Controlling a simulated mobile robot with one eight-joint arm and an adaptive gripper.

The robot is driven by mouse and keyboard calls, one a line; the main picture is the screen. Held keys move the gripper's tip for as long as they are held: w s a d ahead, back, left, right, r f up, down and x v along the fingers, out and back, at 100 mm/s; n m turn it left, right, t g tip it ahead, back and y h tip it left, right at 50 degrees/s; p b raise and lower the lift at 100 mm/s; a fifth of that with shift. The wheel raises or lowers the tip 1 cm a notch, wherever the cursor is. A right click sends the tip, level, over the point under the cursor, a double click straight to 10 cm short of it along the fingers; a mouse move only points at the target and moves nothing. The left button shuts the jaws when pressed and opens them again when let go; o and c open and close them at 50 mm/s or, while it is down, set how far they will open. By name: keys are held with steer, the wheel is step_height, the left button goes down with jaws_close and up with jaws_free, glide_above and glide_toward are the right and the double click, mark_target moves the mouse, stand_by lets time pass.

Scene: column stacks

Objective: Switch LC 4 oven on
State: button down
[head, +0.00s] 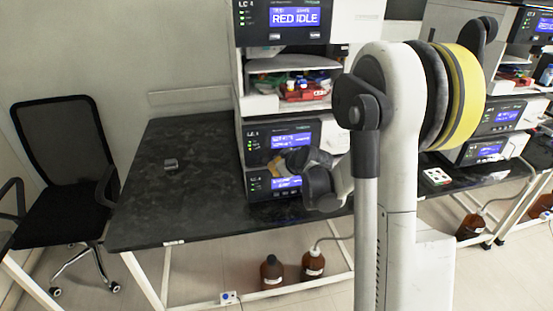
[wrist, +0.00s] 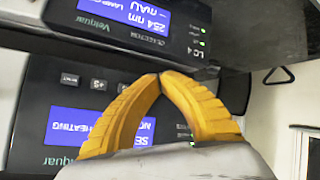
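The LC 4 stack stands at the back of the dark bench. Its oven (head: 289,139) is the upper of two units with blue screens in front of my gripper. In the wrist view, turned upside down, the oven (wrist: 35,97) shows a blue screen with "HEATING" legible, and a row of small buttons (wrist: 97,84). My fingers hide part of the screen and panel. The detector (wrist: 143,22) lies beneath the oven. My gripper (wrist: 160,76) has its yellow fingertips together with nothing visible between them, in front of the oven's button row. Contact cannot be told. The head view also shows my gripper (head: 277,164).
An office chair (head: 68,150) stands left. Brown bottles (head: 313,265) stand below. Another stack stands right.

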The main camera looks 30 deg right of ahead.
steer(key=shift+s+a, duration=0.15)
steer(key=shift+s, duration=0.55)
steer(key=shift+s, duration=0.1)
steer(key=s, duration=0.2)
steer(key=s+a, duration=0.1)
steer(key=s, duration=0.1)
steer(key=shift+s+a+b, duration=0.2)
steer(key=shift+s+b, duration=0.1)
stand_by(0.4)
steer(key=s+a+r+m+g, duration=0.1)
steer(key=s+a+r, duration=0.3)
steer(key=s+a, duration=0.35)
steer(key=s+a+r+m+g, duration=0.15)
steer(key=s+a+r, duration=0.25)
steer(key=s+a, duration=0.4)
steer(key=s+a+m+g, duration=0.1)
steer(key=s, duration=0.9)
steer(key=shift+a, duration=0.25)
